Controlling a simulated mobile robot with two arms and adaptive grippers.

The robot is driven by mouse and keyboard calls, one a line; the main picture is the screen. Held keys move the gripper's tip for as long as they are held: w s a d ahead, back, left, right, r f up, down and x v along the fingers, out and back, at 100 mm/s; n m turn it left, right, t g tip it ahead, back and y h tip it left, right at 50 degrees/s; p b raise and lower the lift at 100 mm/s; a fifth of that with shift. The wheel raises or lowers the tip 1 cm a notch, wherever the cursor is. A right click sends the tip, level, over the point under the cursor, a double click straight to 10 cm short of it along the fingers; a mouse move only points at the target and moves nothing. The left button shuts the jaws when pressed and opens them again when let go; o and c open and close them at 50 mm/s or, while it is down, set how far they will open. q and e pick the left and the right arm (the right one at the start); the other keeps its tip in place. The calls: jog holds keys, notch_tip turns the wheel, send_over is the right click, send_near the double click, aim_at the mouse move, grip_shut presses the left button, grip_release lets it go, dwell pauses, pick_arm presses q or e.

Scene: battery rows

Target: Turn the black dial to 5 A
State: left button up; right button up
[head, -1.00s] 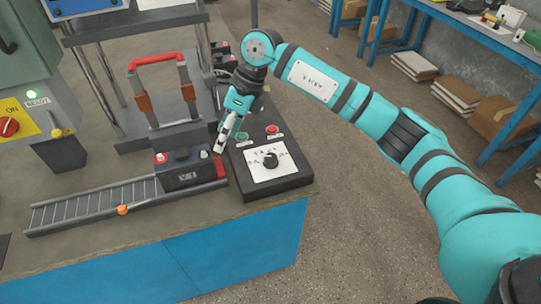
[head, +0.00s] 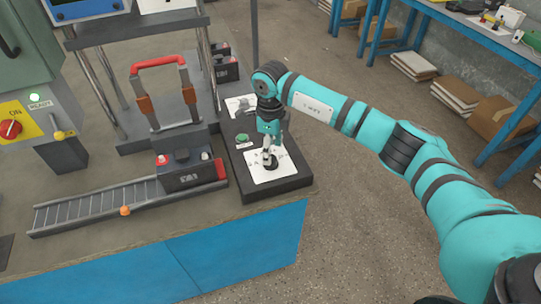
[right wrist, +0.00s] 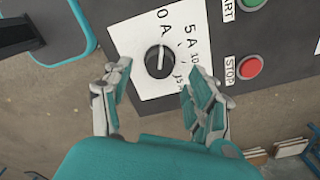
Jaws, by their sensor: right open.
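The black dial (right wrist: 158,61) is a round knob on a white plate (right wrist: 128,40) printed with 0 A, 5 A, a 10 mark and 15 A. Its pale line appears to point up towards 0 A in the right wrist view. My right gripper (right wrist: 156,82) is open and empty, its two fingers apart on the near side of the dial. In the head view the right gripper (head: 268,152) is above the dial (head: 271,164) and partly covers it; whether it touches cannot be told. My left gripper is not in view.
The dark control box (head: 287,186) also carries a green START button (right wrist: 253,3) and a red STOP button (right wrist: 249,67) beside the plate. A battery (head: 186,175) sits left of the box on a roller track (head: 95,203), below a red-handled frame (head: 158,62).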

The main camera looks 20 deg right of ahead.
jog(key=shift+f, duration=2)
jog(key=c, duration=1.1)
jog(key=shift+c, duration=0.2)
jog(key=shift+m, duration=0.4)
jog(key=m, duration=0.3)
jog(key=shift+m, duration=0.3)
jog(key=m, duration=0.4)
jog(key=shift+w, duration=0.1)
jog(key=shift+r+m, duration=0.1)
jog(key=shift+m, duration=0.2)
